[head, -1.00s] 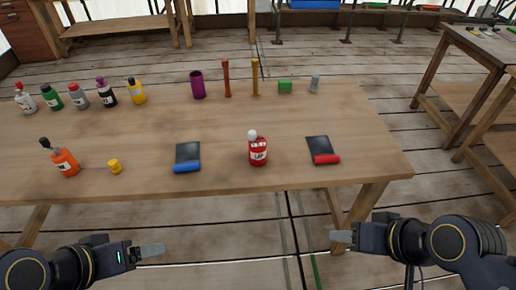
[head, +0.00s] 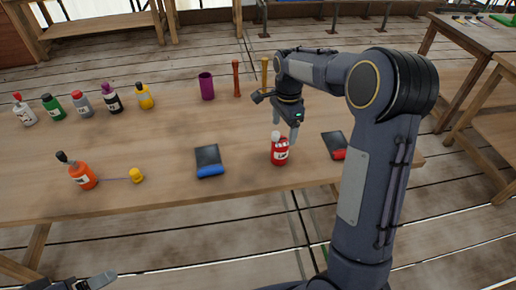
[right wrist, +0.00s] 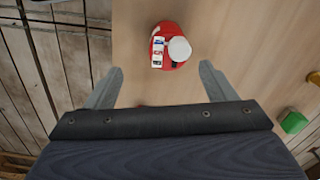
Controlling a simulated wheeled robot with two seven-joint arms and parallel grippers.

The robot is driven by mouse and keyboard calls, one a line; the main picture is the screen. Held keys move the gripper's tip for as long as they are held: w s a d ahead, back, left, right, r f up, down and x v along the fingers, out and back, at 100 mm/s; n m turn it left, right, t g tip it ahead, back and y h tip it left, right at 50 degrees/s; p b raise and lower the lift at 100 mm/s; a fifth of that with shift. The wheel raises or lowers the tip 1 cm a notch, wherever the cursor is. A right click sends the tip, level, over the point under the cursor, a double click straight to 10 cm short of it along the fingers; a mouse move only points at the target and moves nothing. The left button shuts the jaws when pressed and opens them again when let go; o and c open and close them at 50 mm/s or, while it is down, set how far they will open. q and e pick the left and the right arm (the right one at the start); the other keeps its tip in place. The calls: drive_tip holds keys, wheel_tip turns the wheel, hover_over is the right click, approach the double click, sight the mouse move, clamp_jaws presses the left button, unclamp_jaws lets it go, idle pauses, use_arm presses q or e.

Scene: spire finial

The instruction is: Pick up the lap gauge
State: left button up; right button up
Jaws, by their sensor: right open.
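I cannot tell for certain which thing is the lap gauge. A red bottle (head: 280,156) with a white cap and a white label stands upright near the table's front edge. My right gripper (head: 287,130) is open and points down, close behind and above this bottle. In the right wrist view the bottle (right wrist: 166,28) lies beyond the fingertips, roughly in line with the gap between them, and nothing is held. My left gripper (head: 97,282) is low at the bottom left, partly cut off, away from the table.
A blue-edged black pad (head: 208,158) and a red-edged one (head: 334,143) flank the bottle. Several bottles, a purple cup (head: 206,86) and posts stand behind. A green block (right wrist: 293,122) shows in the wrist view.

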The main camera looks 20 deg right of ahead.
sight(281, 141)
drive_tip(key=shift+w+a+f, duration=0.1)
drive_tip(key=shift+w+f, duration=0.2)
drive_tip(key=shift+f, duration=0.05)
drive_tip(key=f, duration=0.5)
drive_tip(key=f+p, duration=0.1)
drive_tip(key=f, duration=0.1)
drive_tip(key=shift+w+f, duration=0.2)
drive_tip(key=shift+w, duration=0.2)
drive_tip(key=c, duration=1.1)
